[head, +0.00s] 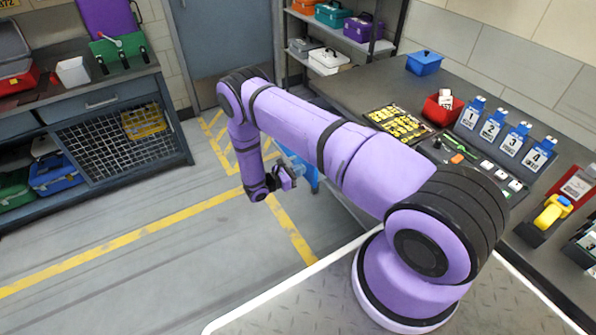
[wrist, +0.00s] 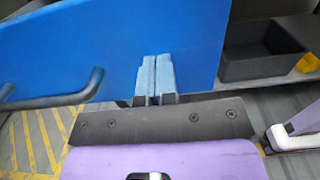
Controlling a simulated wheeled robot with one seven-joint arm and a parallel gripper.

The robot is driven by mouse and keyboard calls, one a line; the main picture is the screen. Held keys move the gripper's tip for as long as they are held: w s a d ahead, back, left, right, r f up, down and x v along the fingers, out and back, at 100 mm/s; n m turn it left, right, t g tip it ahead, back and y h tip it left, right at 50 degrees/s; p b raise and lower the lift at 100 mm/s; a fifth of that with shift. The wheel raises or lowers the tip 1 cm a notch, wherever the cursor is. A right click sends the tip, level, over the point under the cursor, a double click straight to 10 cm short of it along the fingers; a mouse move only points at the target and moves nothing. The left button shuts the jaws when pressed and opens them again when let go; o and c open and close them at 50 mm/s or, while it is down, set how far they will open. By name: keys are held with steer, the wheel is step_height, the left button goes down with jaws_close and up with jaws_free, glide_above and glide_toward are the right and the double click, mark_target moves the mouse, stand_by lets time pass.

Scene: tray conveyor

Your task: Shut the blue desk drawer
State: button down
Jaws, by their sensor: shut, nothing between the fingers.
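The blue desk drawer (wrist: 105,40) shows in the wrist view as a large blue front panel across the upper left, with a dark bar handle (wrist: 55,100) at its left. My gripper (wrist: 152,78) is shut and empty, its grey-blue fingertips in front of the panel, right of the handle; I cannot tell whether they touch it. In the head view a small blue part of the drawer (head: 312,177) shows beside the desk's left edge, next to my gripper (head: 294,170). My arm hides most of the drawer there, and how far it stands open is not clear.
The desk (head: 385,78) at the right holds a blue box (head: 424,63), a red bin (head: 437,112) and numbered holders. A black bin (wrist: 258,60) shows right of the blue panel in the wrist view. The yellow-lined floor (head: 190,245) at left is clear.

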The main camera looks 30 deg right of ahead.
steer(key=shift+d, duration=0.1)
steer(key=d, duration=2.6)
steer(key=shift+d, duration=0.1)
steer(key=shift+s+d, duration=0.1)
steer(key=shift+d, duration=0.25)
steer(key=shift+d+r, duration=0.15)
steer(key=a, duration=1.5)
